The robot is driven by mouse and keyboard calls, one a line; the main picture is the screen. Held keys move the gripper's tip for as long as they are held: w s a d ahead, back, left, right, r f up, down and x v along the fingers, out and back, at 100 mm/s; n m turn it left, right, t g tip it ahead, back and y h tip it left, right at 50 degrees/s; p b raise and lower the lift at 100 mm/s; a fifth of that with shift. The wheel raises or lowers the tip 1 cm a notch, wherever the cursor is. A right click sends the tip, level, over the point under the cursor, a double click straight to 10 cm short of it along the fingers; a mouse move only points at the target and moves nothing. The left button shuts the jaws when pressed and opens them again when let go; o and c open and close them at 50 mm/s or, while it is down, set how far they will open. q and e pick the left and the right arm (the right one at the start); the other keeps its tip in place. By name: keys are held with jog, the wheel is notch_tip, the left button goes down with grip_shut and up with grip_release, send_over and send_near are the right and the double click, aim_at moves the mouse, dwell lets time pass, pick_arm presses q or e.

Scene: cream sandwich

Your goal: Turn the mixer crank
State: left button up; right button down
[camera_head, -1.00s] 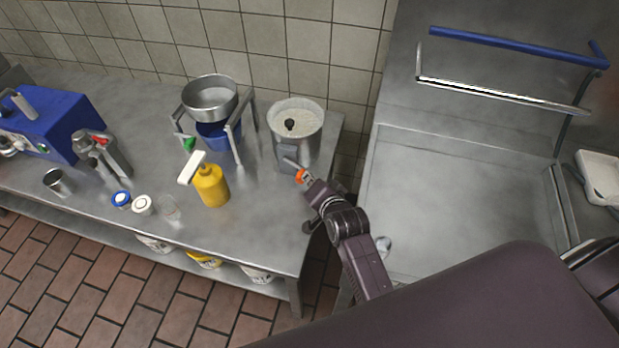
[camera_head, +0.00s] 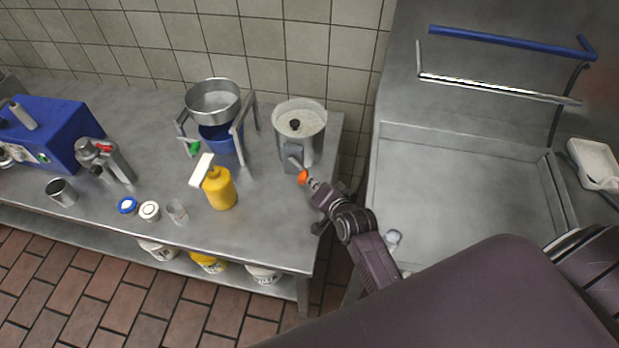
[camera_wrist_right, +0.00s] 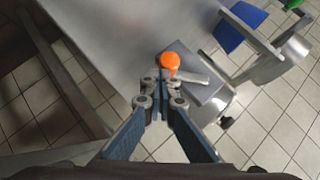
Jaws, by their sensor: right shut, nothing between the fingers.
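The mixer (camera_head: 299,128) is a grey metal pot holding pale cream, with a dark knob in its middle, at the right end of the steel table. A grey box sits on its front side, with a crank (camera_head: 297,164) that ends in an orange knob (camera_head: 303,178). My right gripper (camera_head: 314,186) is shut and empty, its tip close to the orange knob. In the right wrist view the orange knob (camera_wrist_right: 169,62) lies just beyond the shut fingertips (camera_wrist_right: 161,82); I cannot tell whether they touch. My left gripper is not in view.
A yellow bottle (camera_head: 219,190) stands left of the mixer. A sieve on a stand (camera_head: 213,102) with a blue container is behind it. A blue machine (camera_head: 47,130), small jars and a metal cup (camera_head: 61,192) are farther left.

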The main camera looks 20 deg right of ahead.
aim_at(307, 193)
jog(key=shift+a+f, duration=0.2)
jog(key=shift+f, duration=0.15)
jog(key=shift+w+f, duration=0.2)
jog(key=shift+f, duration=0.4)
jog(key=shift+w+a+f, duration=0.15)
jog(key=shift+f, duration=0.15)
jog(key=shift+w+a+f, duration=0.1)
jog(key=shift+a+f, duration=0.05)
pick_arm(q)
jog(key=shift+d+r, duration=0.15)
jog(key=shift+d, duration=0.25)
pick_arm(e)
jog(key=shift+w+a+f, duration=0.1)
jog(key=shift+a+f, duration=0.1)
jog(key=shift+f, duration=0.05)
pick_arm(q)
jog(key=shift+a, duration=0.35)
